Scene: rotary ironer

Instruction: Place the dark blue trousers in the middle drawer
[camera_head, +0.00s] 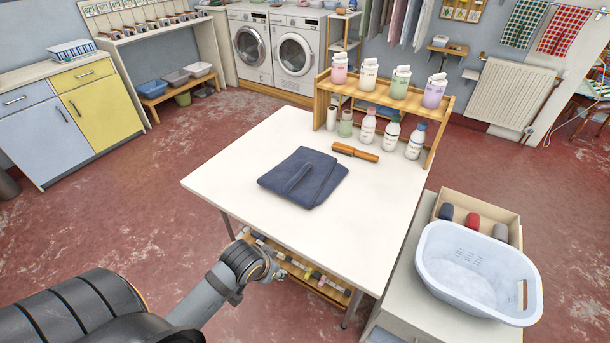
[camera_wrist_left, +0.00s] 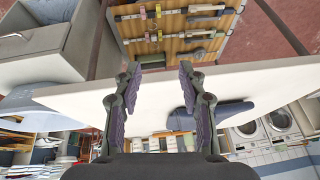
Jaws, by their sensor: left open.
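The dark blue trousers (camera_head: 303,177) lie folded in a flat bundle on the white table (camera_head: 230,185). Part of them also shows in the left wrist view (camera_wrist_left: 228,112), partly behind a finger. My left gripper (camera_head: 275,268) is at the table's near edge, apart from the trousers, and looks small and partly hidden by its own wrist in the head view. In the left wrist view its two fingers (camera_wrist_left: 160,75) are spread with nothing held between them. My right gripper is not in view. I cannot make out which drawer is the middle one.
A wooden rack (camera_head: 385,92) with several bottles stands at the table's back, with an orange-brown roller (camera_head: 355,152) before it. A pale laundry basket (camera_head: 475,270) and a wooden box (camera_head: 453,197) stand on a light cabinet (camera_head: 412,305) at right. A wooden shelf (camera_head: 325,290) is under the table.

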